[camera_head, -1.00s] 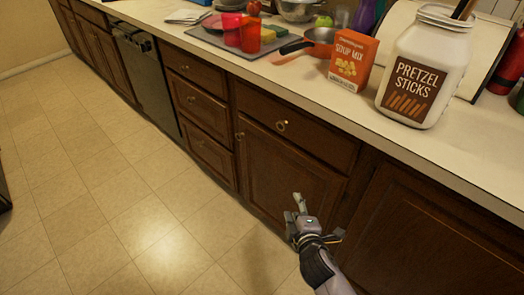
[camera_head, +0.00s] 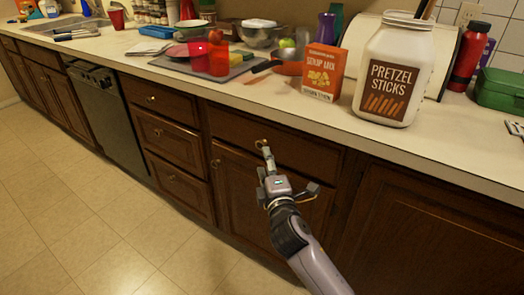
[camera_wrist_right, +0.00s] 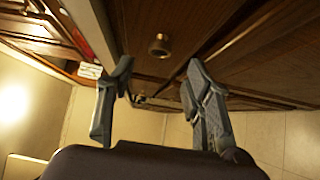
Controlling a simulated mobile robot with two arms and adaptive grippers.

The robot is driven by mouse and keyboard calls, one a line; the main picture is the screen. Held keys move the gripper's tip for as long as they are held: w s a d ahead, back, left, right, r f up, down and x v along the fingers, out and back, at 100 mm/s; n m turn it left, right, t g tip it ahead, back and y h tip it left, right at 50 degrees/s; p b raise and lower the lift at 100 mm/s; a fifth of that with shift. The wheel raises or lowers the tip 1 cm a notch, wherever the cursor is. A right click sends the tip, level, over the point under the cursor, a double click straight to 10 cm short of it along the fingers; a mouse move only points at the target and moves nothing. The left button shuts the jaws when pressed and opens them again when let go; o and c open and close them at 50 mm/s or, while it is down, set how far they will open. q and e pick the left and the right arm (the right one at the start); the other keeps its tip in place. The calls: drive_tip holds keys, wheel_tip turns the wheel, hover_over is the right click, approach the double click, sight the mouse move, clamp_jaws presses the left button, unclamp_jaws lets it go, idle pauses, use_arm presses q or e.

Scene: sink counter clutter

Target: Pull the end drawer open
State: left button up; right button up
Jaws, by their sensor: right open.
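The rightmost drawer (camera_head: 290,140) in view is a dark brown wooden front below the counter edge, above a cabinet door. It looks closed. Its brass knob (camera_head: 260,143) shows just beyond my right fingertips. My right gripper (camera_head: 266,158) is open and empty in front of this drawer, near the knob. In the right wrist view a brass knob (camera_wrist_right: 159,46) sits ahead of the gap between the two spread fingers (camera_wrist_right: 157,95), apart from both. My left gripper is not in view.
A cabinet door (camera_head: 250,200) with its own knob is below the drawer. A stack of drawers (camera_head: 170,135) and a dark dishwasher (camera_head: 105,115) stand to the left. On the counter above are an orange soup box (camera_head: 323,73) and a pretzel jar (camera_head: 392,75). The floor is clear.

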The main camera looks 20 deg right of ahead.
sight(261, 147)
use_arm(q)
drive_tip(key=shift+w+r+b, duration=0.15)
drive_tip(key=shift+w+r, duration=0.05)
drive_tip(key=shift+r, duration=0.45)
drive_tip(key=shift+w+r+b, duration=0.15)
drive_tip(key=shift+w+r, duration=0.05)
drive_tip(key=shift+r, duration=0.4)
use_arm(e)
drive_tip(key=w, duration=0.6)
drive_tip(key=shift+w+d, duration=0.3)
drive_tip(key=shift+d, duration=0.1)
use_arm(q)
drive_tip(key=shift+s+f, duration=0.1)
use_arm(e)
clamp_jaws()
